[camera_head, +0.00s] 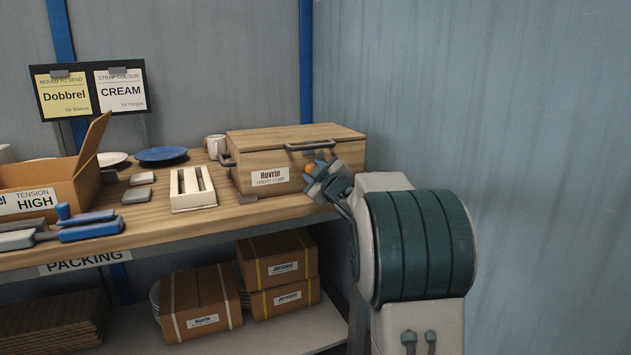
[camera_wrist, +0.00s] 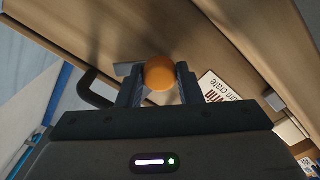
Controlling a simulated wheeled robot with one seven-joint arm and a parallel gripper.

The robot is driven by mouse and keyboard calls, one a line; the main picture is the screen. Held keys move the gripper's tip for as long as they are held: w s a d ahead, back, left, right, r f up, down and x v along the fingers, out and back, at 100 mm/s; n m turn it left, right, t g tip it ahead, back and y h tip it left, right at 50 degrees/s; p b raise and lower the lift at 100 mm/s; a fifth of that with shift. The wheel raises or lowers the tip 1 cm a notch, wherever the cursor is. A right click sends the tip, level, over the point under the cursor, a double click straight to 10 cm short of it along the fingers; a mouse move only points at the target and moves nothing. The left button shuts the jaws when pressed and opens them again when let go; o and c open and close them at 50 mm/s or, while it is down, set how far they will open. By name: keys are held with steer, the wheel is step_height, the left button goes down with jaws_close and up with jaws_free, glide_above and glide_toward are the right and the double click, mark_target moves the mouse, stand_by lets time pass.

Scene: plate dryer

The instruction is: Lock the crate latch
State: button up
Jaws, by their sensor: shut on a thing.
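The wooden crate (camera_head: 270,180) stands on the bench with its lid down and a label reading "Hovrin" on its front. A dark handle (camera_head: 312,145) shows at the lid's front edge. My gripper (camera_head: 322,180) is at the right part of the crate's front. In the wrist view, my gripper (camera_wrist: 160,92) is shut on the orange knob (camera_wrist: 159,72) of the latch, which also shows in the head view (camera_head: 310,168). A grey piece of the latch (camera_wrist: 125,68) shows beside the left finger. The fingers hide much of the latch, so I cannot tell whether it is engaged.
A white slotted holder (camera_head: 192,190) stands left of the crate, with a mug (camera_head: 214,146) and blue plate (camera_head: 162,154) behind. An open cardboard box (camera_head: 60,180) and a blue-handled tool (camera_head: 85,228) are further left. A wall (camera_head: 520,110) bounds the right.

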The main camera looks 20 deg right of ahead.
steer(key=n+b, duration=0.1)
steer(key=n, duration=0.1)
steer(key=n+b, duration=0.2)
steer(key=shift+f+n, duration=0.2)
steer(key=shift+n, duration=0.1)
steer(key=shift+r+n+b, duration=0.1)
steer(key=shift+n+b, duration=1.1)
steer(key=shift+n, duration=1.1)
steer(key=o, duration=1)
steer(key=shift+c, duration=0.2)
steer(key=shift+r, duration=0.1)
steer(key=shift+s, duration=0.15)
steer(key=s+d+p, duration=0.1)
steer(key=s, duration=1.2)
steer(key=shift+s+p, duration=0.25)
steer(key=shift+p, duration=0.1)
steer(key=shift+d, duration=0.1)
